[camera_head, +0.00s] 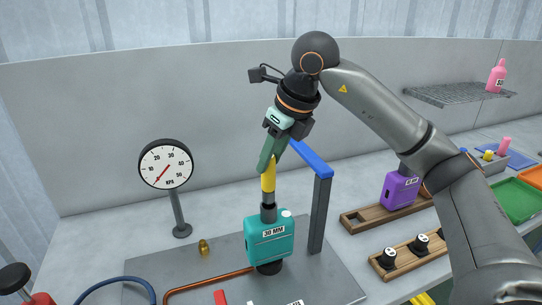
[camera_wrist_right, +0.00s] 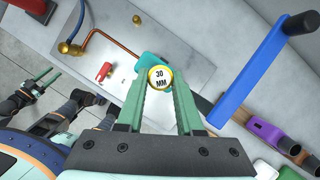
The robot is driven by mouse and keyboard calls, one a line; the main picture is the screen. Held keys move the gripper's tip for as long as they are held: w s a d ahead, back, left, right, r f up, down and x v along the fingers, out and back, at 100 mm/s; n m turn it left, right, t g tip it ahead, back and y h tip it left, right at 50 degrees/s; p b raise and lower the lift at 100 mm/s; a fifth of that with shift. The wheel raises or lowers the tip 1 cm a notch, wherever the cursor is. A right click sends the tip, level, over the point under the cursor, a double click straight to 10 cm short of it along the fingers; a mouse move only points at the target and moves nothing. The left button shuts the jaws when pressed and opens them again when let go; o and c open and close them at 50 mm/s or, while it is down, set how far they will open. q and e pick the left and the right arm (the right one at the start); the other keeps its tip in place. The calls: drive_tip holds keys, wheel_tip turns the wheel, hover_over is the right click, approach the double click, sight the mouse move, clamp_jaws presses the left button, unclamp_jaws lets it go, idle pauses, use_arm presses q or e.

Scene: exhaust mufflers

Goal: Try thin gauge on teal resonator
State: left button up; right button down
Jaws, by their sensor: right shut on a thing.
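The teal resonator (camera_head: 270,243), labelled 30 MM, stands upright on the grey plate in the head view. A gauge with a yellow handle (camera_head: 268,178) stands nearly upright over its dark upper neck (camera_head: 268,213). I cannot tell how far its lower end is inside. My right gripper (camera_head: 270,155) is shut on the gauge's upper part. In the right wrist view the gauge's round end (camera_wrist_right: 160,78) reads 30 MM between the green fingers and hides part of the resonator (camera_wrist_right: 147,62). My left gripper (camera_wrist_right: 40,80) is empty, its fingers apart, away from the resonator.
A blue-topped bracket (camera_head: 318,205) stands close right of the resonator. A dial meter (camera_head: 166,165) stands left. A copper pipe (camera_head: 205,281) and brass fitting (camera_head: 203,247) are on the plate. A wooden rack (camera_head: 405,262) with black-capped pieces and a purple muffler (camera_head: 399,190) are right.

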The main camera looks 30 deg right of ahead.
drive_tip(key=shift+f+b, duration=1.35)
drive_tip(key=shift+f, duration=0.45)
drive_tip(key=shift+r, duration=0.1)
idle(1.2)
drive_tip(key=shift+r+p, duration=3.2)
drive_tip(key=shift+r, duration=0.3)
drive_tip(key=shift+s+f, duration=0.1)
